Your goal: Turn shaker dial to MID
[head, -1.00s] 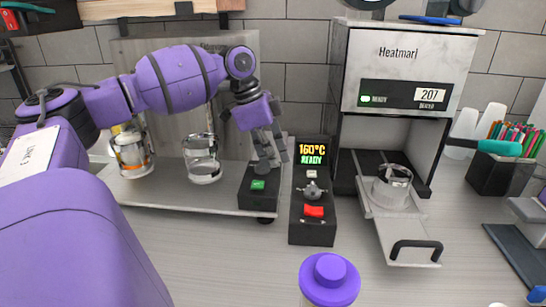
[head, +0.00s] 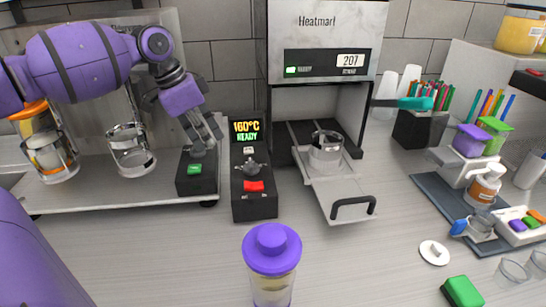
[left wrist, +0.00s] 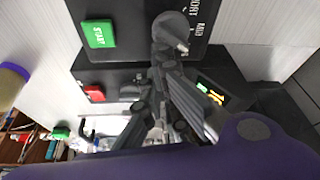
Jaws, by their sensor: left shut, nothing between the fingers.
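The shaker control box (head: 197,178) is black with a green START button (head: 194,169). It stands at the right end of the metal shelf in the head view. In the left wrist view, its grey dial (left wrist: 172,30) shows beside the white words SHORT and MID; part of it is hidden by my fingers. I cannot tell which word the dial points to. My left gripper (head: 206,140) points down at the top of this box, behind the green button. Its fingers are shut and empty, close to the dial; I cannot tell whether they touch it. My right gripper is not in view.
A second black box (head: 253,205) with a 160°C display, grey knob and red button stands close to the right. Beyond it is the sealer (head: 335,20) with its tray out. A shaker holder with glass (head: 130,150) is left. A purple-lidded container (head: 272,250) stands in front.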

